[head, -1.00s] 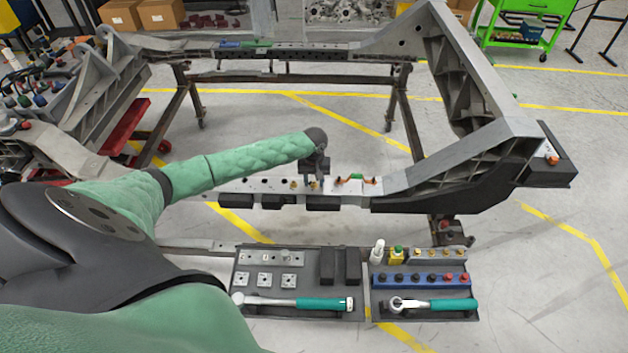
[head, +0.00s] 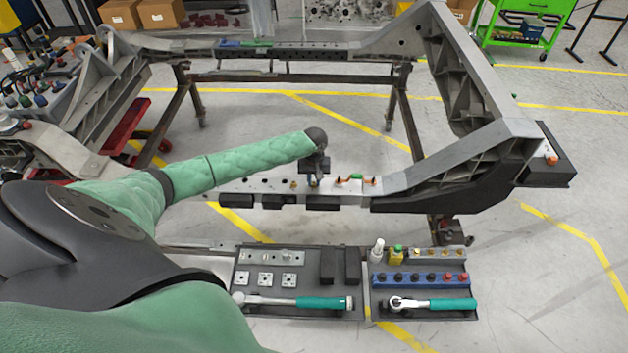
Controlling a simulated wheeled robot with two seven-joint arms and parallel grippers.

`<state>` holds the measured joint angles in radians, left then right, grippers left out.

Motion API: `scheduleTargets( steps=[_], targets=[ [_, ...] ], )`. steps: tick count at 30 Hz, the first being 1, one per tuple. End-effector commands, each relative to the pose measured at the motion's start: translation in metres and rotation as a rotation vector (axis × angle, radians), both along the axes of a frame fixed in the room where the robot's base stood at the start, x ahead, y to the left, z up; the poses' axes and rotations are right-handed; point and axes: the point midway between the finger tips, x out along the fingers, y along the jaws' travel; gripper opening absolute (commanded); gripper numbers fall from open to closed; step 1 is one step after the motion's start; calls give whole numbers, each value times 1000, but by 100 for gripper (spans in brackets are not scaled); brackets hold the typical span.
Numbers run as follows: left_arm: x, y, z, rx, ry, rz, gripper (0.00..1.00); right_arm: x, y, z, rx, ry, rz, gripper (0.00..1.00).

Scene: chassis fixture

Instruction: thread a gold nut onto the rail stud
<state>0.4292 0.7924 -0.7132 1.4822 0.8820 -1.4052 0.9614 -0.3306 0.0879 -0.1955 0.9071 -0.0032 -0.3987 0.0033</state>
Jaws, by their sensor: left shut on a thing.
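My left gripper (head: 315,180) is at the near rail (head: 255,185) of the chassis, pointing down over a stud on its top face. It is shut on a small gold nut, which is mostly hidden by the fingers. I cannot tell whether the nut touches the stud's thread. A gold-coloured fitting (head: 293,184) stands on the rail just left of the gripper. More gold nuts (head: 431,253) sit in a row on a grey holder at the back of the right tray. My right gripper is not in view.
An orange and green cable piece (head: 355,179) lies on the rail right of the gripper. In front of the rail, a left tray (head: 310,283) holds square plates, dark blocks and a torque wrench (head: 295,301). The right tray holds a blue socket rack (head: 420,279) and a ratchet (head: 432,304).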

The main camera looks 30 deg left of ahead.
Motion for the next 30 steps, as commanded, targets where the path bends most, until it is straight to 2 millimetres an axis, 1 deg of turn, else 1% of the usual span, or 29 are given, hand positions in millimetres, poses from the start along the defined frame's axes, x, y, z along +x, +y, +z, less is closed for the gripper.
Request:
scheduleTargets(
  steps=[5,17,30],
  targets=[
    [0,0,2,0,0,0,0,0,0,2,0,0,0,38],
    [0,0,25,0,0,0,0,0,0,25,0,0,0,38],
    [2,0,24,0,0,0,0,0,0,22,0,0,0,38]
  ],
)
